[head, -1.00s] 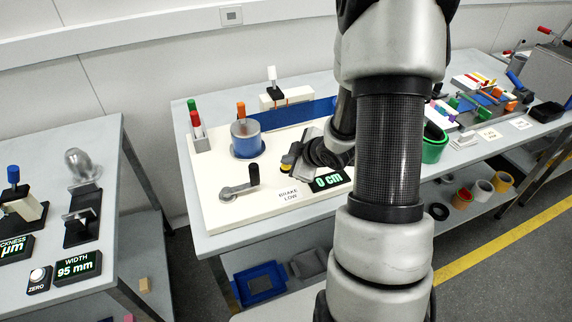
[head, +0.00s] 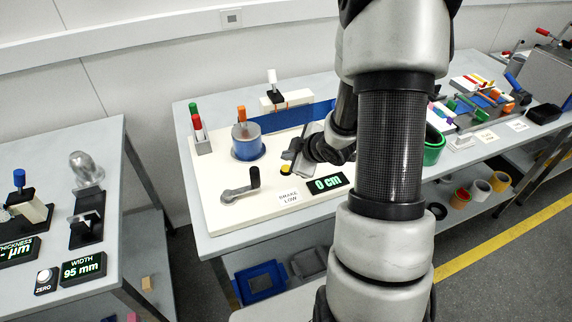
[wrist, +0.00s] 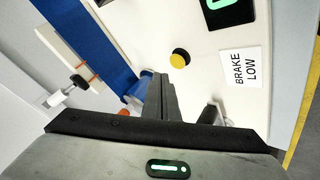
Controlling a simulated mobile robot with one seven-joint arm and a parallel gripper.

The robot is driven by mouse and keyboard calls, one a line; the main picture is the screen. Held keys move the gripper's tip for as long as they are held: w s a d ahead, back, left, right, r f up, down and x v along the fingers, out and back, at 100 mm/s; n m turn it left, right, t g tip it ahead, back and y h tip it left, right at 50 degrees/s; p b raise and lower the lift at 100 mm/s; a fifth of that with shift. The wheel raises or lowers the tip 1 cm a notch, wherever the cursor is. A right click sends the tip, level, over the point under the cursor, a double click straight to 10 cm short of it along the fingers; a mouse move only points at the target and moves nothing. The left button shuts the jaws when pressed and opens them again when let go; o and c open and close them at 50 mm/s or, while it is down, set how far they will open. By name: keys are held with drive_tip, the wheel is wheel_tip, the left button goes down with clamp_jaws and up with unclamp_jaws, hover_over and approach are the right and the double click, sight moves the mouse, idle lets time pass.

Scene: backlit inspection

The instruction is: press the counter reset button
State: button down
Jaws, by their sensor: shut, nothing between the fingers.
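The yellow button (head: 286,169) on a black base is on the cream board, beside the counter display (head: 328,184), which reads 0 cm. The button also shows in the wrist view (wrist: 180,58), uncovered, just beyond and right of my fingertips. My gripper (head: 292,155) is shut and empty. It points down toward the board, close behind the button in the head view. In the wrist view its fingers (wrist: 161,78) are together and appear apart from the button. The exact height of the tips above the board cannot be told.
The crank handle (head: 241,187) stands left of the button, and the blue-wrapped spool (head: 247,142) is behind it. A BRAKE LOW label (head: 289,197) lies in front. The blue strip (head: 300,115) runs along the back. My arm hides part of the bench.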

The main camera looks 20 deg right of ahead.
drive_tip(key=shift+r+p, duration=1.25)
drive_tip(key=shift+r, duration=0.6)
